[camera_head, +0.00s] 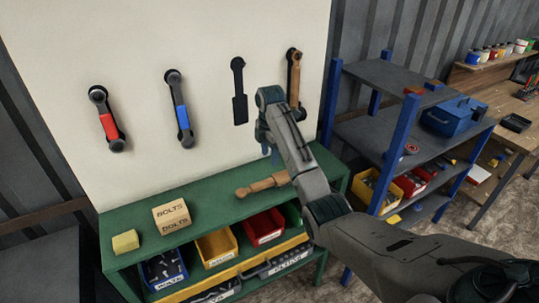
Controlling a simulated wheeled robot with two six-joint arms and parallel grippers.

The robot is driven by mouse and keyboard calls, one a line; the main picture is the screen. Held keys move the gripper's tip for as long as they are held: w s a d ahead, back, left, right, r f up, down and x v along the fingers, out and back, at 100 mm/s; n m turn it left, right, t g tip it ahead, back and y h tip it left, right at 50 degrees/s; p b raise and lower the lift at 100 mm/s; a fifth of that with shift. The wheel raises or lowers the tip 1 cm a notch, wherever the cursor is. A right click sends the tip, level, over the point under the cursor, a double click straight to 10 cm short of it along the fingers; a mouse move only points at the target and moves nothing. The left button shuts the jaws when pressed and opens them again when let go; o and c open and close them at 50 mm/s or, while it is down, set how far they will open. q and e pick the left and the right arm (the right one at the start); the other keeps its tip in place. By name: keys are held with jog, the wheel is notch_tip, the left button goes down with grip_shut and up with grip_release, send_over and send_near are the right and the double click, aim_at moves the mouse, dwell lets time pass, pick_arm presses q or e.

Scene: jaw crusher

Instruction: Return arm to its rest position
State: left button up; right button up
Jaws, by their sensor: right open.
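My right arm reaches in from the lower right, over the right part of the green workbench (150,242). Its gripper (267,143) is open and empty in front of the white tool board (210,40), at the bench's right end. A wooden-handled tool (258,186) lies on the bench top below the gripper, apart from it; its right end is hidden behind my arm. My left gripper is not in view.
On the board hang a red-handled tool (108,120), a blue-handled tool (180,112) and a brown-handled tool (295,80), beside a black tool shape (239,92). A bolts box (171,216) and yellow block (125,241) stand on the bench. A blue-post shelf (395,80) stands right.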

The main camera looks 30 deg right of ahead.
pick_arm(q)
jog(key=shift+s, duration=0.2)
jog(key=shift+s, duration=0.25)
